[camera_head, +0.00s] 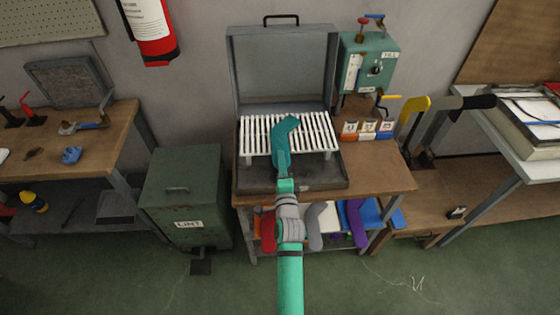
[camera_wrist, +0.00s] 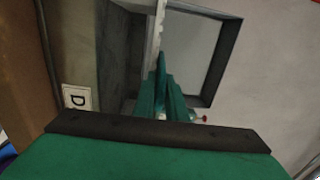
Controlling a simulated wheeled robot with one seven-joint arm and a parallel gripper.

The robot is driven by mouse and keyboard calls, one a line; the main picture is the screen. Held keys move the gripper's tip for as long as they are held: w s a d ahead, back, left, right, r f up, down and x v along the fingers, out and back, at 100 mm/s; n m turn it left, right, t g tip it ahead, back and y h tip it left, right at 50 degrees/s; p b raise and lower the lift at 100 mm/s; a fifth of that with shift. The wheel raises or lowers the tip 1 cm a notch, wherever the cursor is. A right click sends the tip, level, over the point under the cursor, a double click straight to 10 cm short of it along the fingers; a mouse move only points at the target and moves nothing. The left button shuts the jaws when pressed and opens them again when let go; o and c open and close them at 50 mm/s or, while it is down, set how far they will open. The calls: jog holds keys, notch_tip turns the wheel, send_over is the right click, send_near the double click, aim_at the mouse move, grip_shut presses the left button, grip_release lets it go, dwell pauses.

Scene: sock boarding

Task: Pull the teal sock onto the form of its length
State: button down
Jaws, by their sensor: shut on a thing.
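My gripper (camera_head: 286,181) is shut on the near end of the sock, at the front of the case. In the wrist view teal cloth (camera_wrist: 160,97) shows beyond my gripper; the fingertips cannot be made out. The form lengths cannot be read.
The case's raised lid (camera_head: 280,70) stands behind the rack (camera_head: 318,132). A green control box (camera_head: 370,62) and small labelled boxes (camera_head: 367,130) are at its right. Red, grey and purple foot-shaped pieces (camera_head: 356,222) are below the bench. A green LINT bin (camera_head: 185,190) stands left.

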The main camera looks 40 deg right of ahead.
jog(key=shift+w+r, duration=0.1)
jog(key=shift+r, duration=0.05)
jog(key=shift+d+r, duration=0.1)
jog(key=shift+r, duration=2.3)
